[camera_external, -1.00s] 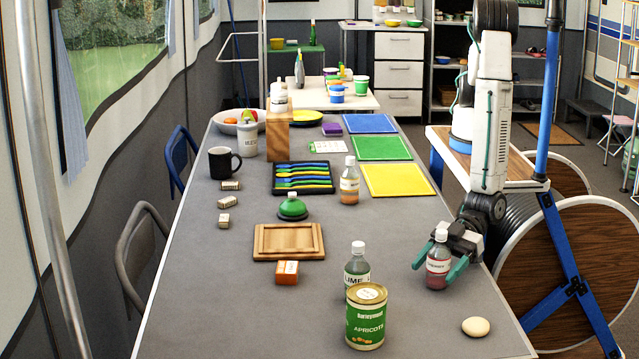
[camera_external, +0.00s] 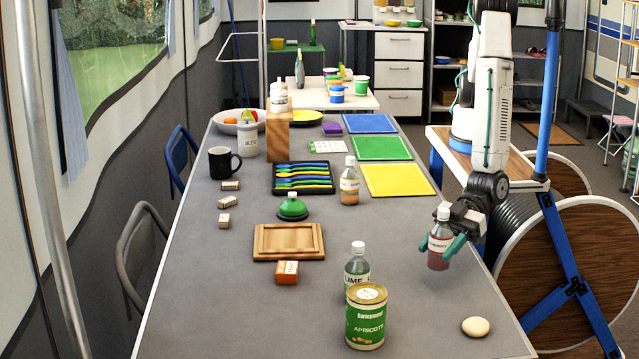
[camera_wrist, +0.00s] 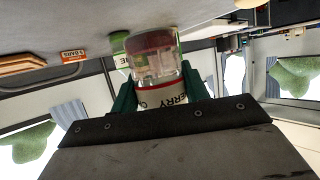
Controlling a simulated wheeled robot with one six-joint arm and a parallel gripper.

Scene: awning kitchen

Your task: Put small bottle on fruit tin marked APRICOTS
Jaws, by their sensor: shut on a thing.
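My gripper (camera_external: 440,243) is shut on a small bottle (camera_external: 440,251) with a white cap, red contents and a label that seems to read CHERRY. The bottle is upright and held above the right side of the table. It also shows between the green fingers in the wrist view (camera_wrist: 158,70). The green fruit tin marked APRICOTS (camera_external: 365,324) stands upright at the near end of the table, to the left of and nearer the camera than my gripper. Its top is bare.
A small bottle marked LIME (camera_external: 357,267) stands right behind the tin. A pale round object (camera_external: 476,327) lies to the tin's right. An orange box (camera_external: 287,272) and a wooden tray (camera_external: 262,250) lie to the left. The table between the tin and my gripper is clear.

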